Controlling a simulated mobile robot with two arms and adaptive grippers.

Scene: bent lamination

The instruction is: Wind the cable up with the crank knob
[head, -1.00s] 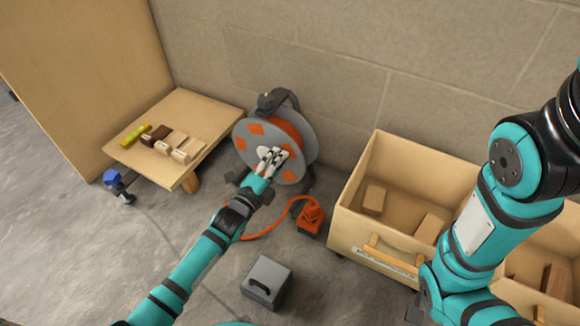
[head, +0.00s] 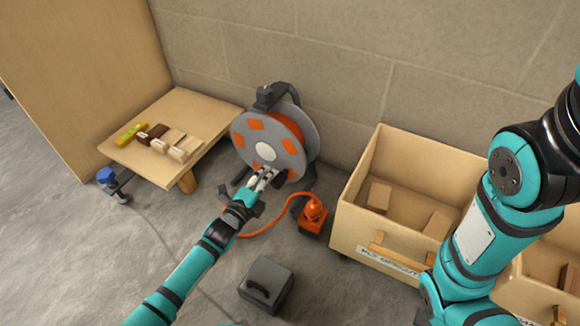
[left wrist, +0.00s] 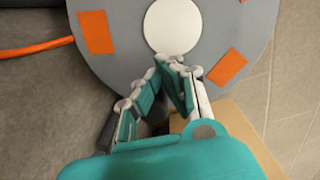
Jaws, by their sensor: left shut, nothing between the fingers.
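The cable reel (head: 290,140) stands on the floor against the wall, a grey disc with orange patches and a pale round hub (head: 266,152). The reel also fills the top of the left wrist view (left wrist: 120,45), with the hub (left wrist: 172,27) at top centre. The orange cable (head: 272,229) runs from the reel to an orange plug end (head: 314,216) on the floor. My left gripper (head: 264,174) is shut and empty, in front of the disc just below the hub; it also shows in the left wrist view (left wrist: 175,65). I cannot make out the crank knob. My right gripper is out of view.
A low wooden table (head: 148,171) with small blocks and a yellow level (head: 132,134) stands left of the reel. A wooden crate (head: 345,220) is to the right. A dark grey box (head: 266,284) sits on the floor in front.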

